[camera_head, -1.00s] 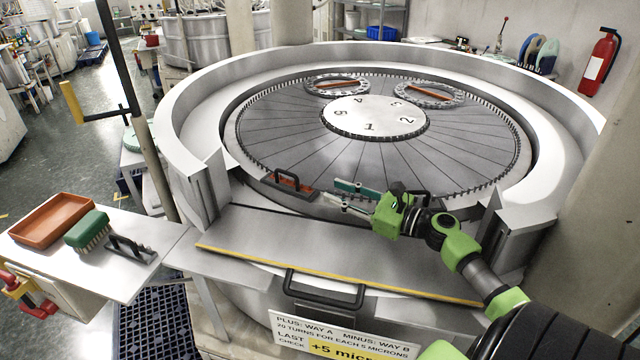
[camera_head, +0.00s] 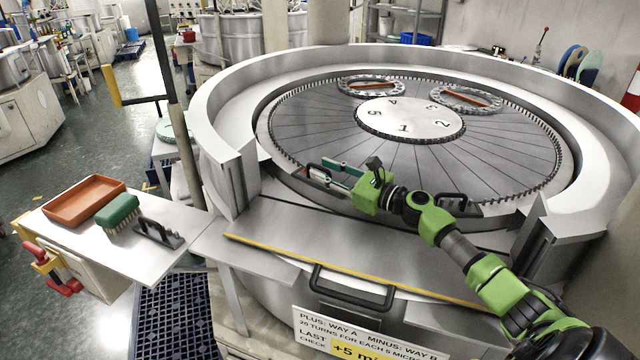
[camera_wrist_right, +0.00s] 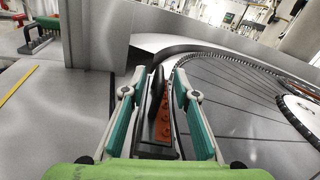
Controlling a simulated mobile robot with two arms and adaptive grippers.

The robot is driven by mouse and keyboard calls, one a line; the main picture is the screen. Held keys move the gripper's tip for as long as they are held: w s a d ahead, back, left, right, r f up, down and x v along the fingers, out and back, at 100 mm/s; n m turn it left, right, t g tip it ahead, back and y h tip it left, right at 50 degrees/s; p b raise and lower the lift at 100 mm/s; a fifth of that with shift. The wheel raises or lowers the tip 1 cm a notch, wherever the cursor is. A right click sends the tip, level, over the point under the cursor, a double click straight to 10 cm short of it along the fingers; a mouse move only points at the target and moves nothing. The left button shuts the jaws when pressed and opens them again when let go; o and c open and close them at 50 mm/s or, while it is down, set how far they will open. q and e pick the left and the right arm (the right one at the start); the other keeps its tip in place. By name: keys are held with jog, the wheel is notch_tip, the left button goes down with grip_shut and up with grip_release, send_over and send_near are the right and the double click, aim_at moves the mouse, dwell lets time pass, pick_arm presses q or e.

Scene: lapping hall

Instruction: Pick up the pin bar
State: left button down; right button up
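A reddish bar with holes and a black handle (camera_head: 317,180), which I take for the pin bar, lies on the near left rim of the round lapping plate. It also shows in the right wrist view (camera_wrist_right: 163,120). My right gripper (camera_head: 333,172) is open at it. In the right wrist view, the teal-padded fingers of the gripper (camera_wrist_right: 158,82) stand either side of the handle, with gaps. The fingers partly hide the bar in the head view. My left gripper is not in view.
A side shelf (camera_head: 90,255) at left holds an orange tray (camera_head: 84,202), a green brush (camera_head: 118,212) and a black-handled piece (camera_head: 160,232). Another black handle (camera_head: 450,202) stands right of my gripper. A high rim wall (camera_head: 222,150) surrounds the plate.

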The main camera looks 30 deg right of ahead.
jog(key=shift+w, duration=0.35)
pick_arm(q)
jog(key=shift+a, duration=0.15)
pick_arm(e)
jog(key=shift+a, duration=0.1)
jog(key=shift+s, duration=0.1)
grip_shut()
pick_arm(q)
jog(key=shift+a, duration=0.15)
pick_arm(e)
jog(key=shift+r, duration=0.15)
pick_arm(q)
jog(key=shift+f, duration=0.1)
